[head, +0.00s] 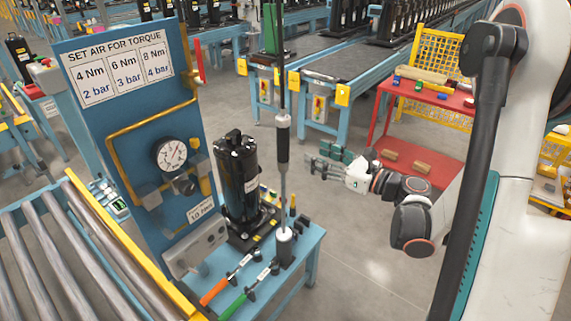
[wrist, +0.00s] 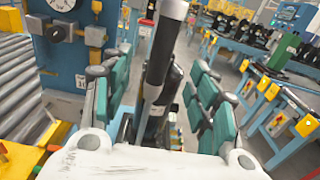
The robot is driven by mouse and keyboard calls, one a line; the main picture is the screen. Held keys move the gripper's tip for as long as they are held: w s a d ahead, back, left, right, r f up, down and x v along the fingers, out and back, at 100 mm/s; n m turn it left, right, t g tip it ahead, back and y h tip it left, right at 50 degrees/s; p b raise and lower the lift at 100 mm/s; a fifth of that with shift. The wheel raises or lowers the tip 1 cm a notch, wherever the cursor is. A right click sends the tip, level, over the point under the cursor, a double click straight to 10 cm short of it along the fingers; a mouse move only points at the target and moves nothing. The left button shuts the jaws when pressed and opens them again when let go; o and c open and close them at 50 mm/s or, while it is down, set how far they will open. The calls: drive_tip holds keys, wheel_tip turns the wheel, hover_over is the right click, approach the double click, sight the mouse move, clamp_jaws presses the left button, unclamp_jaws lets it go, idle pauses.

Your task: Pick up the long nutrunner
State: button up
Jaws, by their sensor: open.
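The long nutrunner (head: 283,145) is a tall, thin upright tool with a dark grip and a pale shaft. Its foot stands in a holder on the small blue table. My gripper (head: 316,165) is open and empty to the right of it, at about the height of its dark grip, with its teal fingers facing it. In the wrist view the open gripper (wrist: 158,85) has a teal finger on each side. The dark grip of the nutrunner (wrist: 166,45) shows between them, ahead and apart from the pads. Its lower part is hidden in that view.
Orange (head: 215,290) and green-handled (head: 233,305) tools lie on the blue table (head: 310,240). A blue torque panel (head: 130,120) and roller conveyor (head: 60,260) are left. A red shelf (head: 425,165) is behind my arm.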

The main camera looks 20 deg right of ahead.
sight(288, 141)
drive_tip(key=x, duration=0.7)
drive_tip(key=shift+w+a+b, duration=0.15)
drive_tip(key=shift+w+b, duration=0.05)
drive_tip(key=shift+b, duration=0.2)
drive_tip(key=shift+w+d+b+x, duration=0.15)
drive_tip(key=shift+b+x, duration=0.2)
drive_tip(key=shift+x, duration=1.2)
drive_tip(key=shift+w+d+b+x, duration=0.15)
drive_tip(key=shift+b+x, duration=0.15)
drive_tip(key=shift+x, duration=1.25)
drive_tip(key=shift+s+f, duration=0.15)
clamp_jaws()
